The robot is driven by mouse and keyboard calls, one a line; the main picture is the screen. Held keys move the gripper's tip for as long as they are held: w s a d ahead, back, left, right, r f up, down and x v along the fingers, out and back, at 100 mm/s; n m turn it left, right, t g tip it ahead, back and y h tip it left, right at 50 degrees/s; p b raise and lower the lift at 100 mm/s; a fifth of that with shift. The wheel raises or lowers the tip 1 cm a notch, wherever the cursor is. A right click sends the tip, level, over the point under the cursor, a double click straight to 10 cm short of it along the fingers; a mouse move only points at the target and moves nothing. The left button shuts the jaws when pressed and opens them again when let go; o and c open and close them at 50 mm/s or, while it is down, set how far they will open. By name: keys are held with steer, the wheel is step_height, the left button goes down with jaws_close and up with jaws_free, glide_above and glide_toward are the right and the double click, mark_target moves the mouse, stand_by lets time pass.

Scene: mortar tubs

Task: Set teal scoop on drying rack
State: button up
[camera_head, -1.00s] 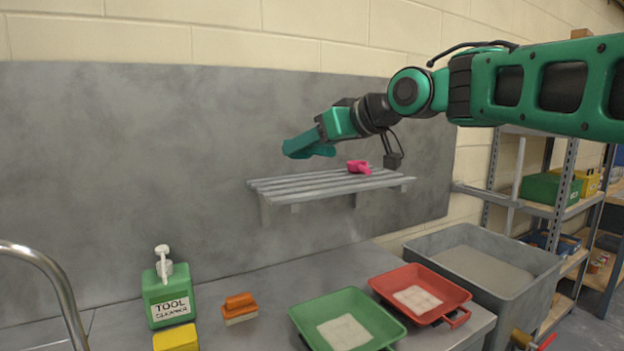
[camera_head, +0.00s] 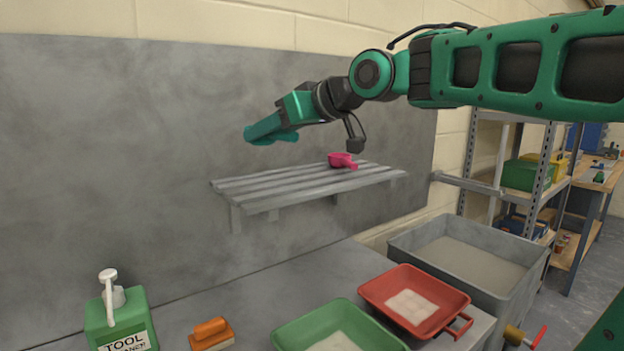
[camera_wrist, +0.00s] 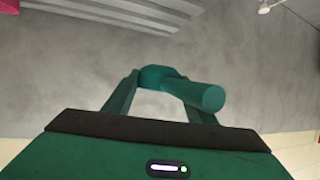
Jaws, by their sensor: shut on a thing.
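The teal scoop (camera_head: 268,130) is at the end of my arm in the head view, above the left part of the drying rack. The scoop also shows in the wrist view (camera_wrist: 190,90), its round handle end toward the camera. My gripper (camera_wrist: 160,85) is shut on it. The drying rack (camera_head: 270,192) is a grey slatted shelf on the wall. The scoop is apart from the slats, with a visible gap below it. A pink scoop (camera_head: 343,160) lies on the rack's right back part. The rack's slats also show at the top of the wrist view (camera_wrist: 120,12).
Below the rack are a green tray (camera_head: 300,330), a red tray (camera_head: 415,300), an orange brush (camera_head: 211,332) and a green cleaner bottle (camera_head: 120,322). A grey tub (camera_head: 470,255) and metal shelving (camera_head: 500,165) stand right. The rack's left and middle are clear.

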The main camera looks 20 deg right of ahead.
glide_above(276, 181)
steer(key=f, duration=0.7)
steer(key=shift+s+a, duration=0.1)
steer(key=shift+s, duration=0.1)
step_height(276, 181, down, 4)
steer(key=shift+f, duration=0.1)
steer(key=o, duration=1.1)
steer(key=shift+o, duration=0.2)
steer(key=v, duration=1.1)
steer(key=shift+s, duration=0.15)
steer(key=shift+s+d+r, duration=0.2)
steer(key=shift+s+d, duration=0.05)
steer(key=shift+d, duration=0.05)
